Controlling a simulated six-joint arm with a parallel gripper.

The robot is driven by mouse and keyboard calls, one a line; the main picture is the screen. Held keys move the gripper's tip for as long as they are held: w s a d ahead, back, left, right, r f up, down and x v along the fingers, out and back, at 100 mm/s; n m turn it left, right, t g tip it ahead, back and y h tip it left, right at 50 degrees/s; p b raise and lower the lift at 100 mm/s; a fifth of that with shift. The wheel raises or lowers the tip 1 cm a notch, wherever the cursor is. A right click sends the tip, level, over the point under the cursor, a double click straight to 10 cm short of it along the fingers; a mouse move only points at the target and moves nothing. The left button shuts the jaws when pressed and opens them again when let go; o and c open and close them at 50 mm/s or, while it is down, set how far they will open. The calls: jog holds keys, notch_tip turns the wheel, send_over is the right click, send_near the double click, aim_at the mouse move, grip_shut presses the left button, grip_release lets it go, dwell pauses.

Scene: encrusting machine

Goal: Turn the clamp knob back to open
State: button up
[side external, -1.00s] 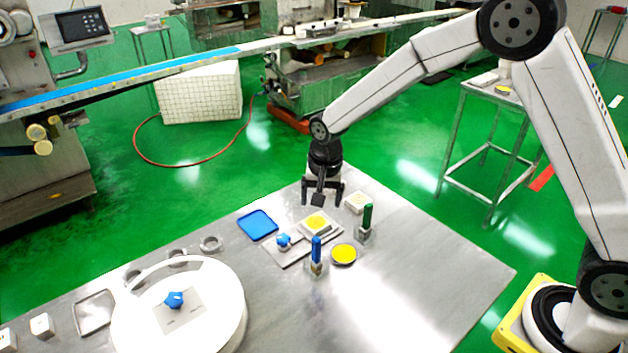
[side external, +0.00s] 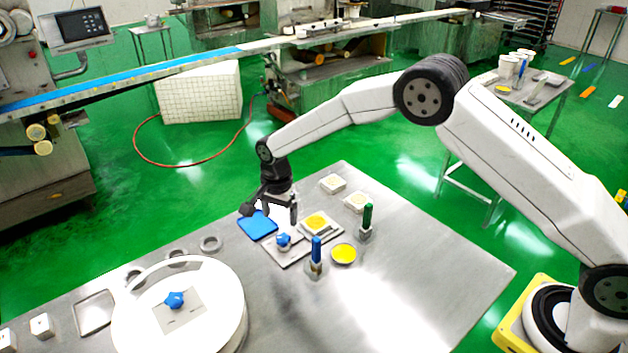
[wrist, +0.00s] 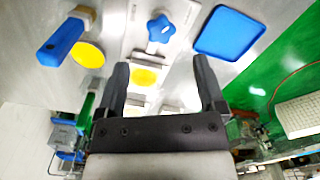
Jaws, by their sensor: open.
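A blue star-shaped knob (side external: 284,240) stands on a light metal plate (side external: 297,262) on the steel table. It also shows at the top middle of the wrist view (wrist: 161,28). A second blue star knob (side external: 174,299) sits on a large round white drum (side external: 220,328) at the front left. I cannot tell by label which one is the clamp knob. My gripper (side external: 270,211) is open and empty, above and behind the plate's knob, close to the blue tray. In the wrist view my gripper (wrist: 162,72) points toward the plate's knob, with its fingers apart and not touching it.
A blue tray (side external: 257,225) lies left of the plate. A blue-handled tool (side external: 316,250), a green-handled tool (side external: 367,216) and a yellow disc (side external: 343,253) stand close by. The table's right side is clear.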

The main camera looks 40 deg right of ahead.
aim_at(282, 238)
jog(key=shift+f, duration=3.7)
grip_shut()
